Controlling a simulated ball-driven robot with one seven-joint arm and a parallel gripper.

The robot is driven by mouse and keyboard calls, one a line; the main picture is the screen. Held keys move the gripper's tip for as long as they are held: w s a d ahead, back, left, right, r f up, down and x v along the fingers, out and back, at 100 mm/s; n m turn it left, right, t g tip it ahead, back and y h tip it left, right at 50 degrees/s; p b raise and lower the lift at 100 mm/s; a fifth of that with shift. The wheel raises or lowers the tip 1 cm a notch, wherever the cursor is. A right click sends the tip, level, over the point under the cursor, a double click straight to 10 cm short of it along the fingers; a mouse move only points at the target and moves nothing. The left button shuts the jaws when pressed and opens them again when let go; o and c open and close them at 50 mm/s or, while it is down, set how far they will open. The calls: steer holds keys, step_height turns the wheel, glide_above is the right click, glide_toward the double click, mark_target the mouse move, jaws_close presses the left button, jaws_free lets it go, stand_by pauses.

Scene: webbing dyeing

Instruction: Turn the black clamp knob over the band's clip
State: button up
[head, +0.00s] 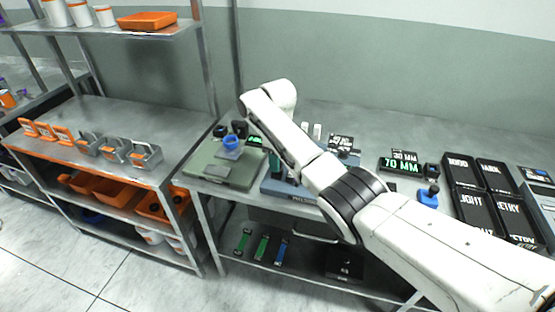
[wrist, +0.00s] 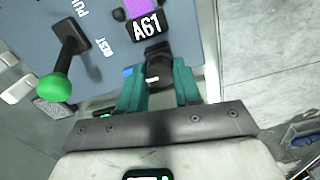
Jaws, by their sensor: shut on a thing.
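In the wrist view, the black clamp knob (wrist: 158,62) stands between the teal fingers of my gripper (wrist: 156,78), which are shut on it. Just beyond the knob is a black tag reading A61 (wrist: 147,27). A purple band (wrist: 138,8) shows beyond the tag at the top edge. The clip cannot be told apart there. In the head view, my arm covers most of the blue-grey bench device (head: 275,188), and the knob is hidden. A bit of my gripper (head: 275,164) shows beside the arm.
A black lever with a green ball (wrist: 53,87) stands left of my gripper on the same device. A green-grey device with a blue round part (head: 231,142) is left of it on the bench. Signs and black trays (head: 477,208) are at the right.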

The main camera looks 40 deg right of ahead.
steer(key=shift+m, duration=0.4)
steer(key=m+p, duration=0.1)
steer(key=m, duration=0.1)
steer(key=shift+r+m, duration=0.1)
steer(key=shift+m, duration=0.3)
steer(key=m, duration=0.5)
steer(key=shift+w+p, duration=0.1)
steer(key=shift+p, duration=0.3)
steer(key=m, duration=0.9)
steer(key=shift+m, duration=0.3)
steer(key=o, duration=1)
steer(key=shift+o, duration=0.2)
step_height(320, 180, up, 11)
steer(key=b, duration=0.1)
